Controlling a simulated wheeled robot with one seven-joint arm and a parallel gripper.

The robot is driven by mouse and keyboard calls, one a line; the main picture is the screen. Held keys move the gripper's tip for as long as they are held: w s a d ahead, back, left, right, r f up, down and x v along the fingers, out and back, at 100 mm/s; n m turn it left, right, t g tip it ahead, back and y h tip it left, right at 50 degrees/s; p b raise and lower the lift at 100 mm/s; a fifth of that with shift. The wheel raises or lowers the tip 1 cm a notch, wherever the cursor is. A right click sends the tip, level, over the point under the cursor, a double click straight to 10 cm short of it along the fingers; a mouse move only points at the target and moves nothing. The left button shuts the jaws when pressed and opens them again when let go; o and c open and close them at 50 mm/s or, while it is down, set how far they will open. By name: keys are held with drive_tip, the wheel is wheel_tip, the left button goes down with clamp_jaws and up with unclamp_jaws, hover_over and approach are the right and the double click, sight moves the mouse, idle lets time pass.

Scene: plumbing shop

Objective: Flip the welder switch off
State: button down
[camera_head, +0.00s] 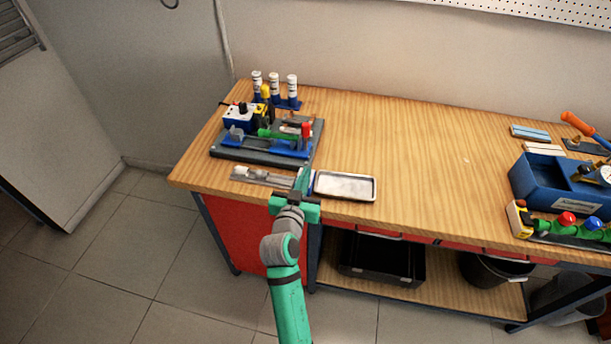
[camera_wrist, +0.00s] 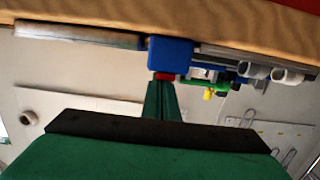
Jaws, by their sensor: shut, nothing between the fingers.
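My gripper (camera_head: 301,178) is shut and empty at the front edge of the wooden table. Its green fingers point toward a blue block (camera_head: 311,183) between a grey rail and a pale tray; I cannot tell if they touch. In the upside-down wrist view, the shut fingers (camera_wrist: 162,92) lie just in front of the blue block (camera_wrist: 170,55), with a small red part (camera_wrist: 165,76) showing between them. It may be the welder switch, but its position is unclear. A blue-and-white box with a black top part (camera_head: 240,116) stands behind, at the back left.
A dark base (camera_head: 222,153) holds blue clamps, a green part and a red handle (camera_head: 305,130). White-capped bottles (camera_head: 292,90) stand behind. The pale tray (camera_head: 345,186) lies right of my gripper. A blue toolbox (camera_head: 540,180) stands far right. The table's middle is clear.

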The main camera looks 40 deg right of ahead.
drive_tip(key=r, duration=0.4)
drive_tip(key=shift+w+d, duration=0.15)
drive_tip(key=shift+w, duration=0.05)
drive_tip(key=r+v, duration=0.2)
drive_tip(key=v, duration=0.8)
drive_tip(key=shift+d+r, duration=0.2)
drive_tip(key=shift+d, duration=0.1)
